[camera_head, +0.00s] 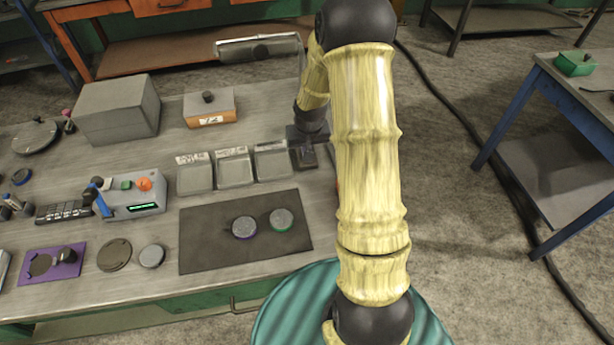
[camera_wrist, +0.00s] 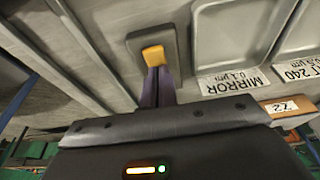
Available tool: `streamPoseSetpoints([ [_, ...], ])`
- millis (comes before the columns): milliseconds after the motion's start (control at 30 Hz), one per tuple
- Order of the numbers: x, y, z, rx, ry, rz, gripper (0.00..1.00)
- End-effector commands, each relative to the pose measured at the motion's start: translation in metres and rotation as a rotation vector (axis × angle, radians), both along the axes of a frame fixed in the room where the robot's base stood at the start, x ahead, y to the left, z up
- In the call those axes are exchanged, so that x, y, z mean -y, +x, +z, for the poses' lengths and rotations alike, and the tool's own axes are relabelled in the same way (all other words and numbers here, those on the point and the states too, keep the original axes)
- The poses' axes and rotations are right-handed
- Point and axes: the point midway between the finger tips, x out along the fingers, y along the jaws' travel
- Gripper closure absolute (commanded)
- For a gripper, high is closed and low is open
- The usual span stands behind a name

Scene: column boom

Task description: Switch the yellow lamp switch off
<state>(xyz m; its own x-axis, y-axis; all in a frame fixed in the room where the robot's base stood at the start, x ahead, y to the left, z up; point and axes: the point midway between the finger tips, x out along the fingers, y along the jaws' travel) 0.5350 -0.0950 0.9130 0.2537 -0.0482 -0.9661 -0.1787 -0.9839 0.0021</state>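The yellow lamp switch (camera_wrist: 153,55) is a small rocker on a dark grey plate (camera_wrist: 170,40) in the wrist view. In the head view the plate (camera_head: 303,160) lies at the table's right side, and my gripper hides the yellow part. My gripper (camera_wrist: 158,72) has its fingers together, with the tips right at the near end of the switch. I cannot tell whether they touch it. In the head view my gripper (camera_head: 308,148) points down over the plate. The lamp (camera_head: 260,47) has a long flat head above the table's back edge; I cannot tell whether it is lit.
Labelled grey trays (camera_head: 233,168) stand just left of the switch. A dark mat (camera_head: 205,240) bears two round discs. A control box (camera_head: 135,195), a grey box (camera_head: 118,110) and a small labelled box (camera_head: 209,107) stand farther left.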

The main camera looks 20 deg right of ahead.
Motion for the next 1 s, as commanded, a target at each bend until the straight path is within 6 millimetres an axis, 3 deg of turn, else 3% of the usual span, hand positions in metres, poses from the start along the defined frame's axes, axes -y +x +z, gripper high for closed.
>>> streamPoseSetpoints([
  [33,-0.003,0.000,-0.009,0.017,-0.002,0.005,1.00],
  [267,-0.007,-0.005,-0.002,0.096,-0.015,0.010,1.00],
  [300,-0.006,-0.005,0.012,0.098,-0.014,0.007,1.00],
  [400,-0.006,-0.008,0.030,0.096,-0.015,0.007,1.00],
  [1000,-0.011,-0.038,0.122,0.095,-0.016,0.007,1.00],
])
